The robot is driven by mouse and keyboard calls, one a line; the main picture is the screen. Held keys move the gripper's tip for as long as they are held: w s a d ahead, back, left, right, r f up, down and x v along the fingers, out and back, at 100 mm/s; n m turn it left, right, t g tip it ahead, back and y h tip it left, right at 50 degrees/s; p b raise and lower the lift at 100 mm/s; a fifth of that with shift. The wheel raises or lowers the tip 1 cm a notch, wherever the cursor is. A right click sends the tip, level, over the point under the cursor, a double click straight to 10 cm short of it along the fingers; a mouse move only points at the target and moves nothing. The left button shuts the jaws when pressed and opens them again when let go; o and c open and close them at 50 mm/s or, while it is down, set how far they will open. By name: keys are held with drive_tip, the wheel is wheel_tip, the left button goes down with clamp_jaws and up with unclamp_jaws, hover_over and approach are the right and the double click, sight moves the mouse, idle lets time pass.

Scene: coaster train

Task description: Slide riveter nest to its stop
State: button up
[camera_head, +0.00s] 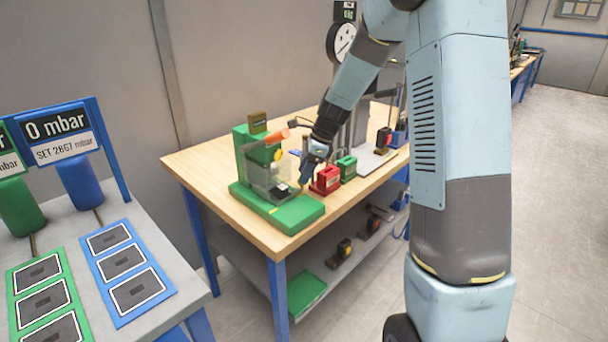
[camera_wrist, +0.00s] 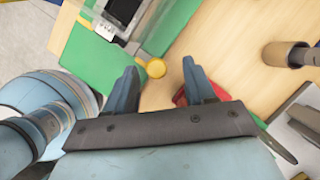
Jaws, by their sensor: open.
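The green riveter (camera_head: 290,213) stands on the wooden bench, with a clear guard (camera_head: 262,180) around its working area. A dark nest block (camera_head: 280,190) sits low inside the guard. In the wrist view a dark block with a white label (camera_wrist: 125,12) lies by the green base (camera_wrist: 88,50). A yellow round knob (camera_wrist: 155,68) stands out beside it. My gripper (camera_wrist: 160,72) is open, with the knob between its fingertips in the picture; contact cannot be told. In the head view my gripper (camera_head: 308,166) is just right of the guard.
A red box (camera_head: 326,180) and a green box (camera_head: 346,168) stand close right of my gripper. The red box shows behind a finger in the wrist view (camera_wrist: 182,98). A press with a dial (camera_head: 341,41) stands behind. Bare bench (camera_head: 190,160) lies left of the riveter.

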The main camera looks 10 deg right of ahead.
drive_tip(key=v, duration=1.2)
drive_tip(key=shift+r, duration=0.15)
drive_tip(key=s+r+n+t+h, duration=0.1)
drive_tip(key=s+r+n, duration=0.35)
drive_tip(key=s, duration=0.45)
drive_tip(key=s+r+n+t+h, duration=0.1)
drive_tip(key=s+r+n+h, duration=0.1)
drive_tip(key=s+r+n, duration=0.35)
drive_tip(key=s+d+f+n+t, duration=0.1)
drive_tip(key=s+n, duration=0.4)
drive_tip(key=s, duration=0.4)
drive_tip(key=s+d+f+n+t+h, duration=0.1)
drive_tip(key=s+n, duration=0.4)
drive_tip(key=s, duration=0.4)
drive_tip(key=shift+d+f+t+h, duration=0.25)
drive_tip(key=shift+t+h, duration=0.05)
drive_tip(key=shift+t, duration=0.1)
